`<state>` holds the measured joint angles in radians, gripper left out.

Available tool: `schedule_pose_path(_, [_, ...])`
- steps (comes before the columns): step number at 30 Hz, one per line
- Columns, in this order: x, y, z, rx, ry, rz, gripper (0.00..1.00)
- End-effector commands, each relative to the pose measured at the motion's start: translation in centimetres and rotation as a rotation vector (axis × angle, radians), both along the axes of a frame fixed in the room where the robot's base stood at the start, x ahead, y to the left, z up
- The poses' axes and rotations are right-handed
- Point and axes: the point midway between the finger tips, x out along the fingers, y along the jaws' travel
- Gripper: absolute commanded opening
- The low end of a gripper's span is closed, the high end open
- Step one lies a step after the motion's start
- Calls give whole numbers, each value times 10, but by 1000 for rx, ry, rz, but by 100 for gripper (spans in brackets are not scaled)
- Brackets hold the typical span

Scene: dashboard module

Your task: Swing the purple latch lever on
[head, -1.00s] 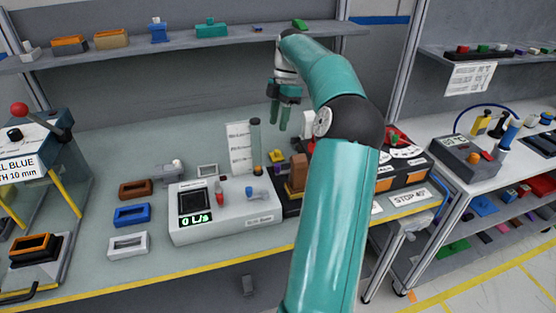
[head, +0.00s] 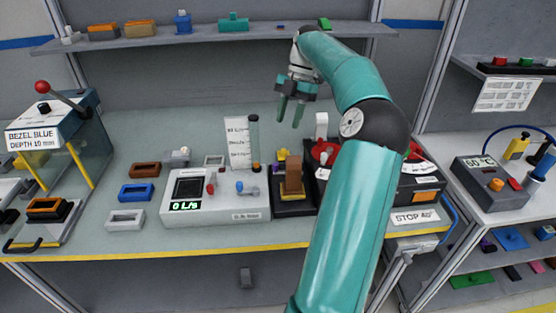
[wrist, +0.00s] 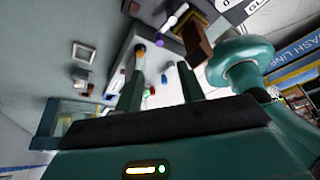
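My gripper (head: 291,112) hangs above the back of the bench, fingers pointing down and apart, with nothing between them. In the wrist view the gripper (wrist: 160,85) shows two separated teal fingers. I cannot make out a purple latch lever for certain. A small purple piece (wrist: 169,23) shows in the wrist view, but its shape is unclear. In the head view, a brown block (head: 293,174) stands upright on a dark base, below and apart from my gripper. A grey-white module (head: 225,216) reading "0 L/s" stands left of it, with red and blue controls.
Brown, blue (head: 136,193) and white frames lie left of the module. A clear tube (head: 254,135) and a label card (head: 238,143) stand behind it. A press with a red knob (head: 41,87) is at far left. My arm covers part of the right-hand panel.

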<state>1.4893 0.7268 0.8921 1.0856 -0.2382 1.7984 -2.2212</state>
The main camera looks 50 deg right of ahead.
Motion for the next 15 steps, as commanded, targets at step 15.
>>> schedule_pose_path(15, [2,25,-53,3,-2,1,39])
